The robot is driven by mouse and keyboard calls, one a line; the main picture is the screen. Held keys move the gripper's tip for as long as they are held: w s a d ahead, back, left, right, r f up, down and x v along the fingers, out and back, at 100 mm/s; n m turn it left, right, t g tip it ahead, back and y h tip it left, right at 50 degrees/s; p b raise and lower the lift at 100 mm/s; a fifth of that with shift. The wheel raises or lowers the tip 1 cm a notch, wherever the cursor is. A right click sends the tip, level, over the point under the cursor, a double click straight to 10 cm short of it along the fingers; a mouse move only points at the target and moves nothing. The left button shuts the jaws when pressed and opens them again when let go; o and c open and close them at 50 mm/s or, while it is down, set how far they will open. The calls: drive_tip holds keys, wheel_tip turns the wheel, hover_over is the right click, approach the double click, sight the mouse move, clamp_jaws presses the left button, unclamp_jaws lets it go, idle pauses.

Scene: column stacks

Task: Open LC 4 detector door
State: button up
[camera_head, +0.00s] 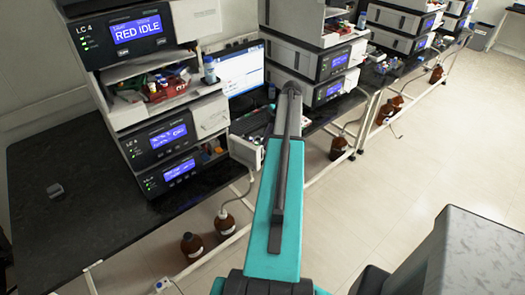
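The LC 4 stack stands at the left on a black bench. Its top module (105,32) carries the label "LC 4" and a blue screen reading "RED IDLE". A pale front panel (196,19) on its right side looks shut. A lower module (158,141) has a smaller blue screen and a pale panel (210,117) that also looks shut. Another dark module with a screen (179,169) sits below. I cannot tell which one is the detector. My teal and grey arm reaches forward to the right of the stack. My gripper does not show.
An open shelf (160,85) in the stack holds red and other small items. A monitor (239,72) and keyboard (249,122) lie behind. More instrument stacks (318,58) line the bench at right. Brown bottles (192,245) stand below. The pale floor (375,195) at right is clear.

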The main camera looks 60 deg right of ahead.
sight(247, 150)
drive_tip(key=shift+p+x, duration=0.95)
drive_tip(key=shift+x, duration=1.8)
drive_tip(key=shift+f, duration=0.1)
drive_tip(key=shift+c, duration=0.5)
clamp_jaws()
drive_tip(key=shift+d, duration=0.1)
